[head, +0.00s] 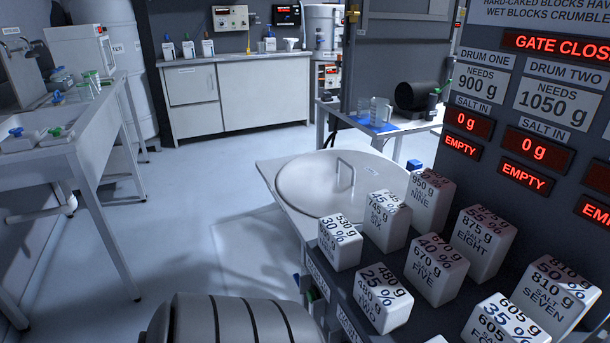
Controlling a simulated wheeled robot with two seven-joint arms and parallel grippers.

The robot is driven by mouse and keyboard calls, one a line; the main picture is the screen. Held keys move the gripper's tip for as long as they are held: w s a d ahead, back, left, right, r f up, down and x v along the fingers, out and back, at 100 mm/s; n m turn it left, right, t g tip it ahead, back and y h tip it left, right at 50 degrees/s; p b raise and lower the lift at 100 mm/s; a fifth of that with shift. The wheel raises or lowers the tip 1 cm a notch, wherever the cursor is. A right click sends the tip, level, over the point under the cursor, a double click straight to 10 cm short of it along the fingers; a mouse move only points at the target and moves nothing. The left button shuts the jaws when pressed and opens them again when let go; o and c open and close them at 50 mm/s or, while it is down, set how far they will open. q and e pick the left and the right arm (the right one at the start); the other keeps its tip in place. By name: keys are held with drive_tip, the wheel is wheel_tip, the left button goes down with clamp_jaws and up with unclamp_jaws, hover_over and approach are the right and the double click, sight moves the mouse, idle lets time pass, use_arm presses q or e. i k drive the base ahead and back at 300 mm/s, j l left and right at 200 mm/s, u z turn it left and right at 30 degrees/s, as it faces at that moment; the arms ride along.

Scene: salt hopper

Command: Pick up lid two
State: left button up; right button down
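Neither of my grippers is in view.
Several labelled white blocks, such as block nine (428,203) and block five (437,272), stand close to the lid's right. A dark panel (535,210) reading "GATE CLOSED" rises at the right. A bench (95,120) stands left. The floor (215,190) between is clear.

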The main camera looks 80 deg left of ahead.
sight(322, 184)
drive_tip(key=u, duration=2.15)
